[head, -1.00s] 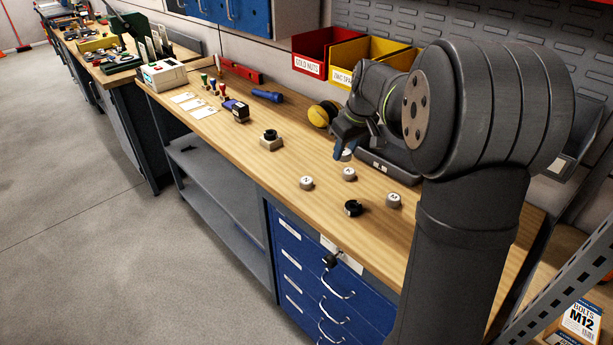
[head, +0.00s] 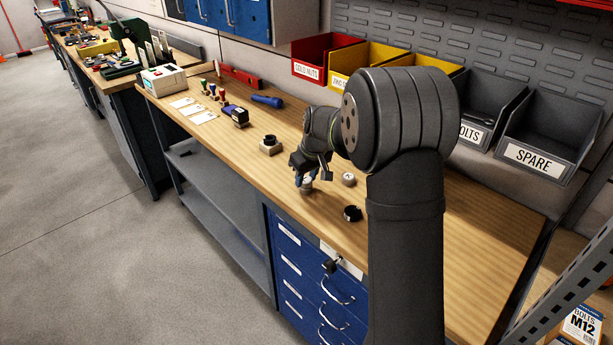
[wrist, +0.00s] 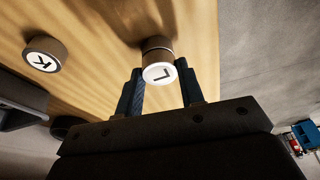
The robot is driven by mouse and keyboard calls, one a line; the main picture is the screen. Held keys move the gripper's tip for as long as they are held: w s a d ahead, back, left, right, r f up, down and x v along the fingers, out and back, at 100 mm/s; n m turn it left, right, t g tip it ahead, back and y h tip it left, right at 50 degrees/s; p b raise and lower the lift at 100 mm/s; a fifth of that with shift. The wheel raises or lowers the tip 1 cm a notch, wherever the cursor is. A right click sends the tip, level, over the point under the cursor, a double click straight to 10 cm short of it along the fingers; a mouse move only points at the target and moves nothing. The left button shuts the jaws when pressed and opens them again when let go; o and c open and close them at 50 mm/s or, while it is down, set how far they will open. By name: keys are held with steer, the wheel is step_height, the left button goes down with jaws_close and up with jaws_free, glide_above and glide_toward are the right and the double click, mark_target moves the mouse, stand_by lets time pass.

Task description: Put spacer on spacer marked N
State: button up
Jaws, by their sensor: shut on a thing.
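My gripper (wrist: 161,85) is shut on a grey round spacer with a white top marked L (wrist: 160,74), between its two blue fingers. Directly under the L spacer, the side of another round spacer (wrist: 155,45) shows; its mark is hidden. The two look stacked or nearly so; I cannot tell whether they touch. In the head view my gripper (head: 304,179) is low over the bench, where a lone spacer stood earlier. A spacer marked K (wrist: 43,54) stands on the wood apart from them; it also shows in the head view (head: 348,178).
A black ring-like part (head: 352,213) lies near the bench's front edge. Labelled bins (head: 540,159) line the back. The wood (head: 470,235) right of my arm is clear.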

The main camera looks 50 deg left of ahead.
mark_target(306, 180)
steer(key=o, duration=1)
steer(key=shift+f, duration=0.1)
steer(key=v, duration=1.2)
steer(key=x, duration=1.2)
steer(key=shift+f, duration=0.15)
step_height(306, 180, up, 3)
steer(key=shift+f, duration=0.1)
steer(key=shift+r, duration=0.65)
